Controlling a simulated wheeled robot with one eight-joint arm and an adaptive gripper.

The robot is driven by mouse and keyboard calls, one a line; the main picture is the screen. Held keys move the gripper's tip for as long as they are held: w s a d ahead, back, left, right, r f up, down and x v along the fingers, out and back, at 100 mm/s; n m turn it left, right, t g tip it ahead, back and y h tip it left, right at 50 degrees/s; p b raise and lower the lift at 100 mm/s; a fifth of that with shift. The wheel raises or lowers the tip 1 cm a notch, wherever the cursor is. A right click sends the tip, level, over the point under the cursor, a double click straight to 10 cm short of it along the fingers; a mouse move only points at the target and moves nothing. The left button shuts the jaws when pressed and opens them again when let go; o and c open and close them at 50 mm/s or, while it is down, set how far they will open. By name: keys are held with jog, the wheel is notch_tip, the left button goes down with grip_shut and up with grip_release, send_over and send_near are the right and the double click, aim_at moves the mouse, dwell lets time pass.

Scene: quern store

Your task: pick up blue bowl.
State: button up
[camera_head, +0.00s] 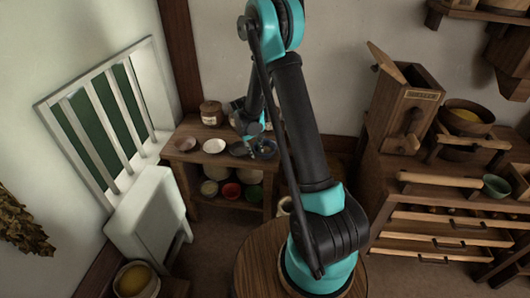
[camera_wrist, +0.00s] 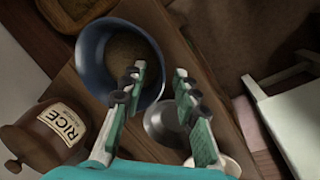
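The blue bowl (camera_wrist: 96,62) is at the upper left of the wrist view, open side showing and brownish inside. In the head view the blue bowl (camera_head: 269,152) sits at the right end of a small wooden table, partly hidden by my gripper (camera_head: 256,149). In the wrist view my gripper (camera_wrist: 160,76) is open, with nothing between its fingers. The left finger overlaps the inside of the bowl, and the right finger lies outside its right rim. I cannot tell whether either finger touches the bowl.
A grey bowl (camera_wrist: 160,125) and a white bowl (camera_head: 214,146) stand left of the blue bowl in the head view, with a brown bowl (camera_head: 185,143) farther left. A jar labelled RICE (camera_wrist: 48,137) is close by. Several bowls fill the table's lower shelf (camera_head: 226,203).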

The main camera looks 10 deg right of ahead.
jog(key=shift+f, duration=0.4)
grip_shut()
